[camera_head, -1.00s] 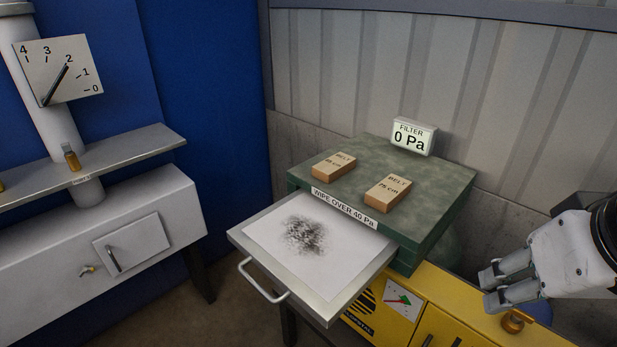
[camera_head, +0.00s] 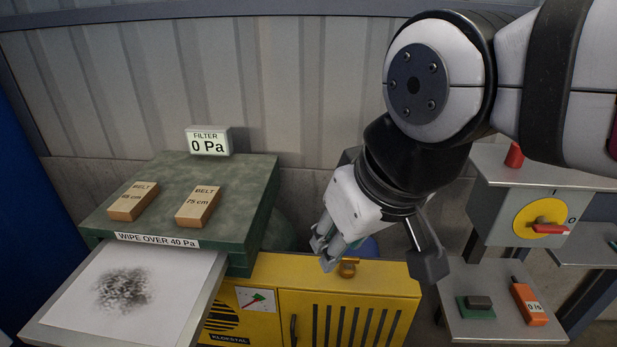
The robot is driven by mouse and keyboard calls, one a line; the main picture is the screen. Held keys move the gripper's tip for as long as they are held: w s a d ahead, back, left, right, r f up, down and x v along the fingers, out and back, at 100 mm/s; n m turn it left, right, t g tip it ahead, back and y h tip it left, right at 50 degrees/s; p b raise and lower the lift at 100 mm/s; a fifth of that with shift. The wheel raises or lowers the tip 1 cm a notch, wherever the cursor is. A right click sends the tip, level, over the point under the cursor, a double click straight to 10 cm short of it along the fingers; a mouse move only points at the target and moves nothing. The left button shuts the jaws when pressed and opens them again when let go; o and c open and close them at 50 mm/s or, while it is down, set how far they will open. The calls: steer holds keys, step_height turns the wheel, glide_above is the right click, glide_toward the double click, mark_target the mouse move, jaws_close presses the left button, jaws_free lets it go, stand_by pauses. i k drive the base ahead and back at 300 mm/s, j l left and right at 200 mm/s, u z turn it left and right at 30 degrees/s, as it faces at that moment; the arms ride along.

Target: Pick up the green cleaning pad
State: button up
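The green cleaning pad (camera_head: 477,307), a flat green block with a grey top, lies on a low grey shelf at the lower right of the head view. My gripper (camera_head: 324,256) hangs above the yellow cabinet, well to the left of the pad and apart from it. Its two fingers point down and left with a gap between them, and nothing shows in the gap. The pad is in plain view.
An orange device (camera_head: 529,304) marked 0 l/s stands close right of the pad. Above is a grey box with a yellow and red switch (camera_head: 543,221). A brass knob (camera_head: 348,267) sits on the yellow cabinet (camera_head: 350,300) near my gripper. A green-topped unit (camera_head: 240,190) carries two belt boxes.

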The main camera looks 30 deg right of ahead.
mark_target(476, 307)
steer(key=z, duration=1.45)
steer(key=u, duration=1.75)
steer(key=z, duration=1.8)
steer(key=k+j+u, duration=0.35)
steer(key=k+j, duration=0.25)
steer(key=k, duration=0.05)
